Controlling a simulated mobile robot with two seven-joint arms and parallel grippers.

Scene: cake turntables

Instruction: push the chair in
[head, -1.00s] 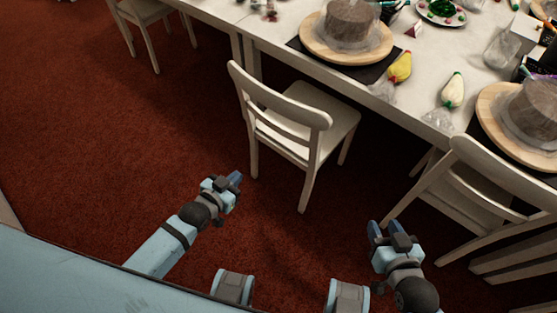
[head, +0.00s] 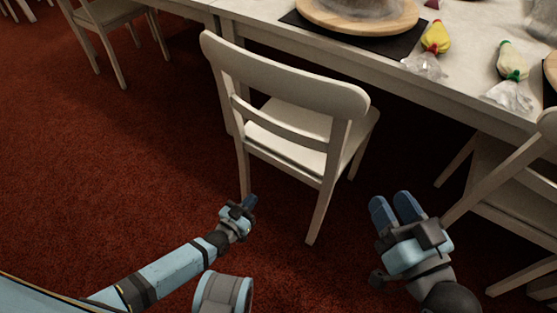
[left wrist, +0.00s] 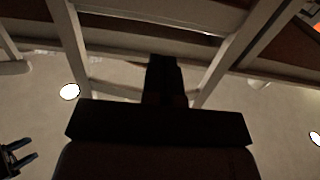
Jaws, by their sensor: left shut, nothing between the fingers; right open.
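A white wooden chair (head: 285,110) stands in the middle of the head view, its back towards me and its seat facing the white table (head: 300,52). My left gripper (head: 251,202) is shut and empty, low at the left of the chair near its rear left leg; whether it touches cannot be told. The left wrist view looks upward, with the dark shut fingers (left wrist: 165,80) in front of the chair's pale frame (left wrist: 230,50). My right gripper (head: 396,210) is open and empty, to the right of the chair's rear right leg and apart from it.
Another white chair (head: 505,190) stands close on the right. A further chair (head: 108,22) is at the upper left. On the table are a round wooden turntable (head: 350,18) on a black mat and two piping bags (head: 436,38). Red carpet is clear at the left.

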